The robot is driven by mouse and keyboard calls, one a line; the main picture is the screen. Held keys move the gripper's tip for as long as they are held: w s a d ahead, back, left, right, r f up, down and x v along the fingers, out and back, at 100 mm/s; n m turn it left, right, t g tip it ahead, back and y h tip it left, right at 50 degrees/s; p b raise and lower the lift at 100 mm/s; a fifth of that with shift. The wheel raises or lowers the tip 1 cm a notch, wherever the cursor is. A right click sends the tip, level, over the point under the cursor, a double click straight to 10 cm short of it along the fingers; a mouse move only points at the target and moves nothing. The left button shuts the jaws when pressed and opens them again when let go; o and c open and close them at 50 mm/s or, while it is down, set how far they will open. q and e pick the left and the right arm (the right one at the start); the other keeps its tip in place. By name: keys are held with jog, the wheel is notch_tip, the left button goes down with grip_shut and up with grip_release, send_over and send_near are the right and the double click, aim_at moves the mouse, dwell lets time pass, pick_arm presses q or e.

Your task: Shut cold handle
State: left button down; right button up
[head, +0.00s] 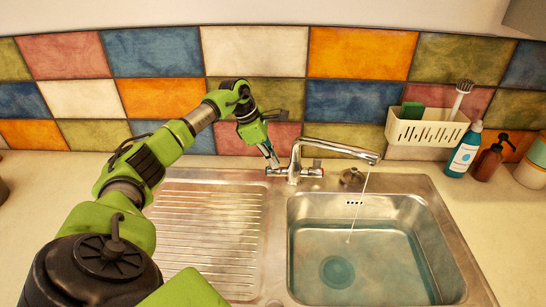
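A chrome mixer tap (296,160) stands at the back of the sink, with its spout reaching right. A thin stream of water (357,208) falls from the spout into the basin. A left handle (273,172) and a right handle (316,168) sit at the ends of the tap body; no mark for cold is readable. My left gripper (271,157) points down just above the left handle, its fingertips close to it. I cannot tell whether they touch it or how far apart the fingers are. My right gripper is not in view.
The basin (460,262) holds water. A ribbed drainboard (215,225) lies left of it, clear. A cream caddy (427,133) with a sponge and brush is at the back right. A blue bottle (464,156) and an amber pump bottle (488,163) stand beside it. The tiled wall is close behind.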

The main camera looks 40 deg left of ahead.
pick_arm(q)
jog(key=shift+w+a+f+g, duration=0.1)
jog(key=shift+g, duration=0.3)
dwell(0.3)
jog(key=c, duration=2.2)
grip_release()
jog(key=shift+c, duration=0.2)
jog(key=v, duration=1.2)
jog(key=shift+a, duration=0.3)
jog(key=shift+w+p, duration=0.1)
jog(key=shift+p, duration=0.2)
